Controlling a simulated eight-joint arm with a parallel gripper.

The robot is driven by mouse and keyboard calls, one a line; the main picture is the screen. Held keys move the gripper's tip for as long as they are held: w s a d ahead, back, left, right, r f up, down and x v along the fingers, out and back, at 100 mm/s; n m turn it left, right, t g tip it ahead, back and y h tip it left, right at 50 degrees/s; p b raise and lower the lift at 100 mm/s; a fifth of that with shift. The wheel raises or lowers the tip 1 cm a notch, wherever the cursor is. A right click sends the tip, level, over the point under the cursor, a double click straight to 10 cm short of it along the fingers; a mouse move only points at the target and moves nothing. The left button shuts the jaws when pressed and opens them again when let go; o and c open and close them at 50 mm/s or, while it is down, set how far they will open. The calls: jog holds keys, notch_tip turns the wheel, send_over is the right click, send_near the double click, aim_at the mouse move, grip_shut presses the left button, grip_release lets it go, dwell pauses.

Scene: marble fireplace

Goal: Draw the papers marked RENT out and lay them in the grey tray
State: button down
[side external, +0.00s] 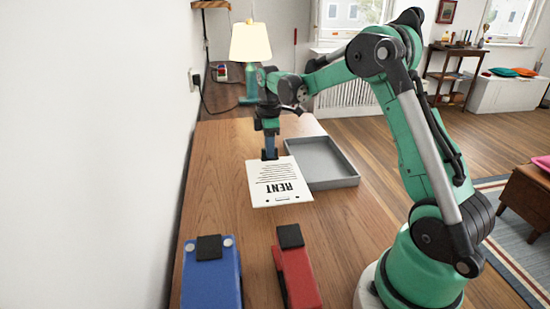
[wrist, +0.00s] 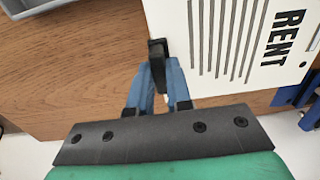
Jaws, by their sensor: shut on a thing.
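The white papers marked RENT (side external: 279,183) are in my gripper (side external: 269,154), beside the grey tray. In the wrist view the papers (wrist: 230,45) fill the upper right, with the word RENT at the right edge. The grey tray (side external: 345,180) lies on the table to the right of the papers and looks empty. A corner of it also shows in the wrist view (wrist: 35,8). I cannot tell how high the papers are above the table.
A blue lever-arch-like object (side external: 212,275) with a black part and a red one (side external: 298,275) stand at the table's near end. The wooden table (side external: 225,150) has free room left of the papers. A white wall runs along the left side. A lamp (side external: 250,45) stands behind.

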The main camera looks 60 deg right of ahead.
jog(key=w+d+r, duration=0.2)
jog(key=w+d, duration=0.1)
jog(key=s+d+r+m, duration=0.15)
jog(key=s+m, duration=0.35)
jog(key=m, duration=0.7)
jog(key=s+d+m, duration=0.3)
jog(key=s+m, duration=0.3)
jog(key=m, duration=0.7)
jog(key=shift+s+a+f+m, duration=0.1)
jog(key=shift+s+f+m, duration=0.7)
jog(key=shift+f+m, duration=0.85)
jog(key=shift+s+a+f+m, duration=0.1)
jog(key=shift+s+f+m, duration=0.9)
jog(key=shift+m, duration=1)
jog(key=shift+s+a+f+m, duration=0.1)
jog(key=shift+s+f+m, duration=0.55)
jog(key=shift+f+m, duration=1.05)
jog(key=shift+r, duration=0.2)
jog(key=c, duration=0.7)
grip_release()
jog(key=shift+c, duration=0.2)
jog(key=shift+r, duration=0.1)
